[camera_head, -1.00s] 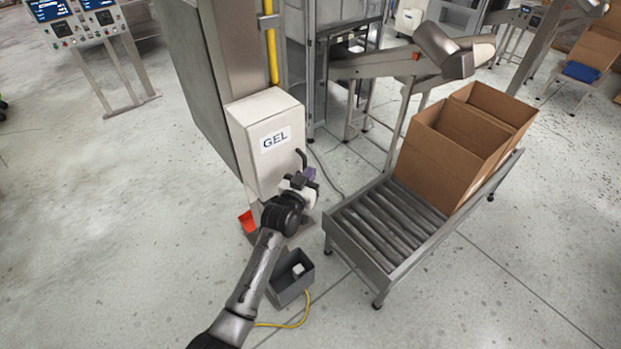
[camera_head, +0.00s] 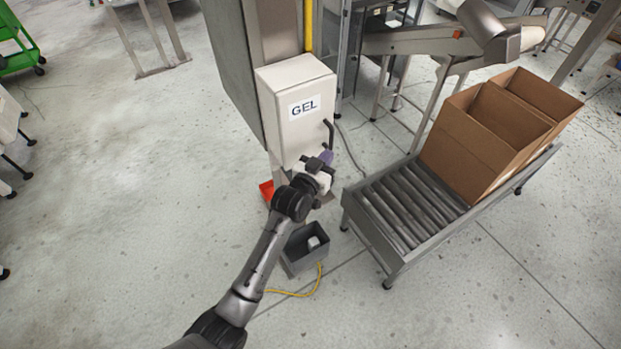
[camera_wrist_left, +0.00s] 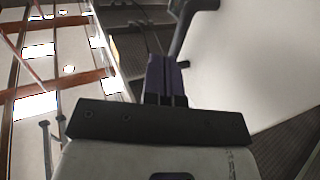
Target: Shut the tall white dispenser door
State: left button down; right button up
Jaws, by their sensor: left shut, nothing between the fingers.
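The white dispenser (camera_head: 278,125) is mounted on a grey column, and its front door (camera_head: 305,128) carries a GEL label. The door looks flush or nearly flush; I cannot tell whether a gap remains. Its dark handle (camera_head: 330,135) is on the right edge and also shows in the left wrist view (camera_wrist_left: 185,35), with the pale door face (camera_wrist_left: 245,60) beside it. My left gripper (camera_head: 326,158) is shut and empty just below the handle's lower end. Its purple fingers (camera_wrist_left: 166,78) point toward the handle; contact is unclear. My right gripper is not in view.
A roller conveyor (camera_head: 410,210) with open cardboard boxes (camera_head: 480,140) stands to the right. A grey bin (camera_head: 308,250) with a yellow cable sits on the floor below, near a red scoop-like part (camera_head: 266,191). The floor at left is mostly clear.

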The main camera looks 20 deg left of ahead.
pick_arm(q)
jog(key=s+a+f+g+p, duration=0.1)
jog(key=s+f+g+p, duration=0.1)
jog(key=s, duration=1.3)
jog(key=s+a+f+g+y+p, duration=0.1)
jog(key=s+g, duration=0.6)
jog(key=s, duration=0.8)
jog(key=s+a+f+g+y+p, duration=0.1)
jog(key=s+f+g+p, duration=0.2)
jog(key=s, duration=1.2)
notch_tip(320, 180, down, 3)
jog(key=shift+a+r+g+p, duration=0.15)
jog(key=shift+g+p, duration=0.2)
jog(key=shift+g, duration=0.75)
